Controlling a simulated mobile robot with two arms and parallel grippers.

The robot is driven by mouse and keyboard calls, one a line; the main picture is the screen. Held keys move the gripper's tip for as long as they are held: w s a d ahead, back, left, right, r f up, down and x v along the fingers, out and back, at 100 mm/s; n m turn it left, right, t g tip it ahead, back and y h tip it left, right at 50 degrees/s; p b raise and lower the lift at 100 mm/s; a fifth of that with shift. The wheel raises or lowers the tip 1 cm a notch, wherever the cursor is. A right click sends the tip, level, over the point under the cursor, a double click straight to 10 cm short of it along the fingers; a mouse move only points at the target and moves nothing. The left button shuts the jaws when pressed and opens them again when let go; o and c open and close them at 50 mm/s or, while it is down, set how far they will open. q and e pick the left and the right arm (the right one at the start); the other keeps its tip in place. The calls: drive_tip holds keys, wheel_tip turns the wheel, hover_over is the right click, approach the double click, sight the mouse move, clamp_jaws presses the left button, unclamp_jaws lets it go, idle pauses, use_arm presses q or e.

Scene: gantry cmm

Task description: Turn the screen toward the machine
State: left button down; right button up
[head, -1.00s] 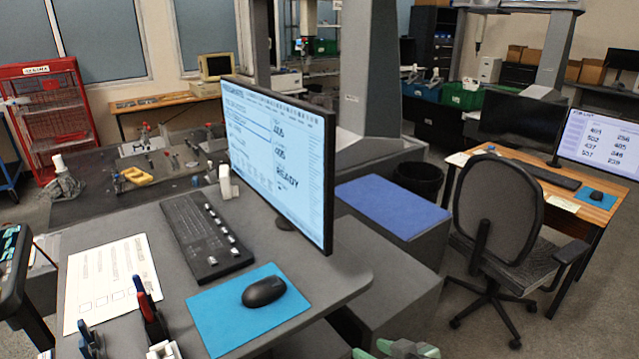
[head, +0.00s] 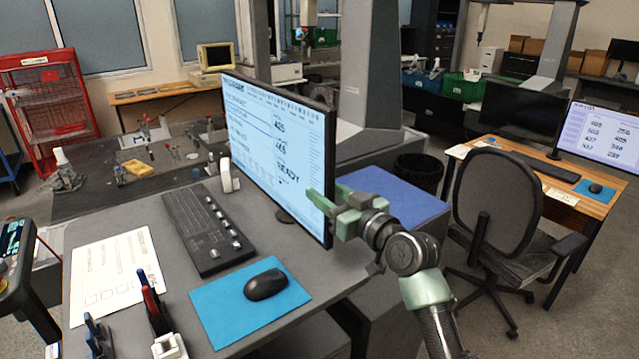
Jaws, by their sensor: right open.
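The screen (head: 277,150) stands upright on its stand on the grey desk in the head view, its lit face turned to the left and towards me. My right gripper (head: 322,205) is open at the lower right edge of the screen. One green finger lies in front of the screen face and the rest of the gripper is beside the edge; I cannot tell whether it touches. The machine's grey column (head: 369,70) rises behind the screen, beside its dark table (head: 85,203). My left gripper is not in view.
On the desk are a keyboard (head: 207,230), a mouse (head: 265,284) on a blue mat (head: 222,310), a paper sheet (head: 112,275) and pliers-like tools (head: 155,310). A blue-topped block (head: 400,198) stands behind the screen. An office chair (head: 499,210) is at right.

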drive_tip(key=shift+x, duration=1.3)
clamp_jaws()
idle(0.5)
